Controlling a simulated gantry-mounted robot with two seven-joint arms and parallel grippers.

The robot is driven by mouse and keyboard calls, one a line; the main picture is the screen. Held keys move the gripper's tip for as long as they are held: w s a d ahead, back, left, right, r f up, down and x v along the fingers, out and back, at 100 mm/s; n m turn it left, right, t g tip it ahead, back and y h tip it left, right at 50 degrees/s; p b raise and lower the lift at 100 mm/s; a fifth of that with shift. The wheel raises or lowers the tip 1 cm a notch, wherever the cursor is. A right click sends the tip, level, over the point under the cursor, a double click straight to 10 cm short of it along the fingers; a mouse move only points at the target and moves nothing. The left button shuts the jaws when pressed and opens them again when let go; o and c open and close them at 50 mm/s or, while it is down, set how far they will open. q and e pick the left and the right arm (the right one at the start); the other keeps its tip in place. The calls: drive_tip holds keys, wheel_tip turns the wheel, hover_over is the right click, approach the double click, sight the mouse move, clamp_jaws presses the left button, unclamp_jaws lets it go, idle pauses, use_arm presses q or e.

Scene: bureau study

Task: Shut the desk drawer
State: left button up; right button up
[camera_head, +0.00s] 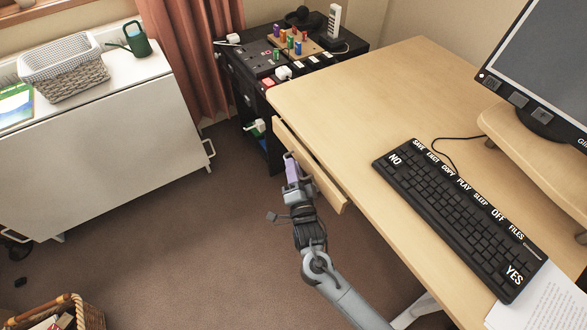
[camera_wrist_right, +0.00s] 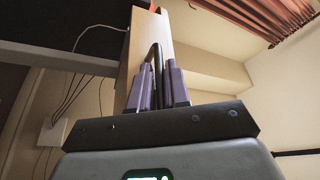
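The desk drawer's wooden front (camera_head: 328,188) stands a little out from the left edge of the light wood desk (camera_head: 345,95), so the drawer is partly open. My right gripper (camera_head: 291,168) is at the outer face of this front, with its purple fingers pointing at it. In the right wrist view, a dark bar-like handle (camera_wrist_right: 154,62) rises between the two purple fingers (camera_wrist_right: 159,88), with the drawer front (camera_wrist_right: 135,60) behind. Whether the fingers press on the handle is not clear. The drawer's inside is hidden. My left gripper is not in view.
A black keyboard (camera_head: 450,215) and a monitor (camera_head: 545,60) stand on the desk. A black cabinet (camera_head: 240,75) with small items is behind the desk. A white table (camera_head: 110,120) with a basket stands at left. The brown carpet (camera_head: 190,240) between is mostly clear.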

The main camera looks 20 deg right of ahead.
sight(305, 167)
clamp_jaws()
drive_tip(key=d, duration=0.3)
drive_tip(key=shift+w+p, duration=0.25)
drive_tip(key=shift+p, duration=0.15)
drive_tip(key=shift+d, duration=0.4)
drive_tip(key=shift+a+f, duration=0.1)
drive_tip(key=shift+o, duration=0.8)
unclamp_jaws()
